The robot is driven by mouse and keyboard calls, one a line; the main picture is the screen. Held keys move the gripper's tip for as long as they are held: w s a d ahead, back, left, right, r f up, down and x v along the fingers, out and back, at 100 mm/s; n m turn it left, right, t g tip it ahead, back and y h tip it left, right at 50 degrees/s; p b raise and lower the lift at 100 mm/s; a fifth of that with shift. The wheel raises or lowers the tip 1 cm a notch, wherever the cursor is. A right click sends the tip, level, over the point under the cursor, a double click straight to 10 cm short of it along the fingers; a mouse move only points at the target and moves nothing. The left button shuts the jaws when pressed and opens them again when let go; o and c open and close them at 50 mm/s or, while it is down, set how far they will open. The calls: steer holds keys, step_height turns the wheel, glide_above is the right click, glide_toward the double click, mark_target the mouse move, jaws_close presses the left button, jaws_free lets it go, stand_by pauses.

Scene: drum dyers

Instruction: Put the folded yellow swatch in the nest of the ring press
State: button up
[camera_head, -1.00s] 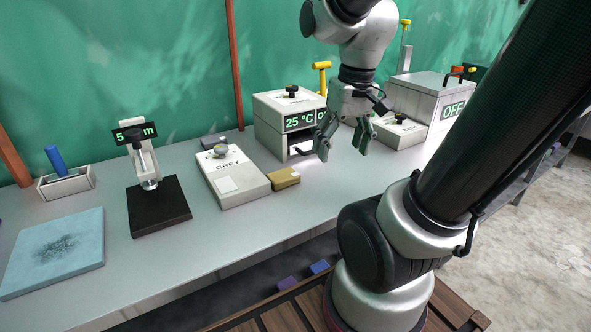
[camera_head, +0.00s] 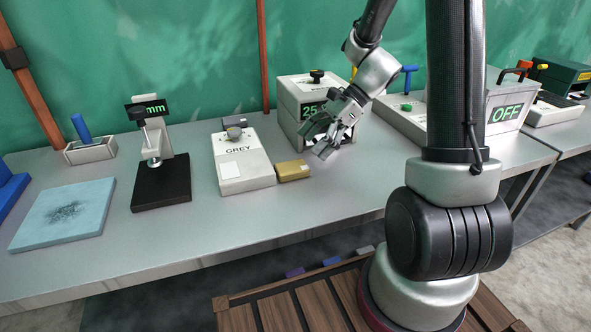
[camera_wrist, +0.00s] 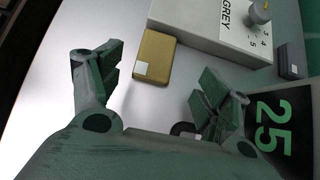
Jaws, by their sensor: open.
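The folded yellow swatch (camera_head: 294,172) is a small mustard block with a pale label, flat on the grey bench beside the GREY box. The wrist view shows it (camera_wrist: 152,57) between and beyond my fingertips, apart from both. My gripper (camera_head: 318,147) is open and empty, tilted to the left above the bench, just right of the swatch; its spread fingers also show in the wrist view (camera_wrist: 160,78). I cannot tell which of the bench devices is the ring press, and no nest is clearly seen.
The GREY box (camera_head: 247,175) is left of the swatch, and the 25-degree box (camera_head: 294,101) stands behind my gripper. A gauge on a black base (camera_head: 162,190) and a blue pad (camera_head: 45,229) are further left. The OFF box (camera_head: 503,118) is right. Bench front is clear.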

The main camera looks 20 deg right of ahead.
mark_target(291, 166)
steer(key=x, duration=0.7)
steer(key=shift+s+a+f, duration=0.25)
steer(key=c, duration=1.1)
steer(key=shift+r, duration=0.1)
steer(key=shift+c, duration=0.2)
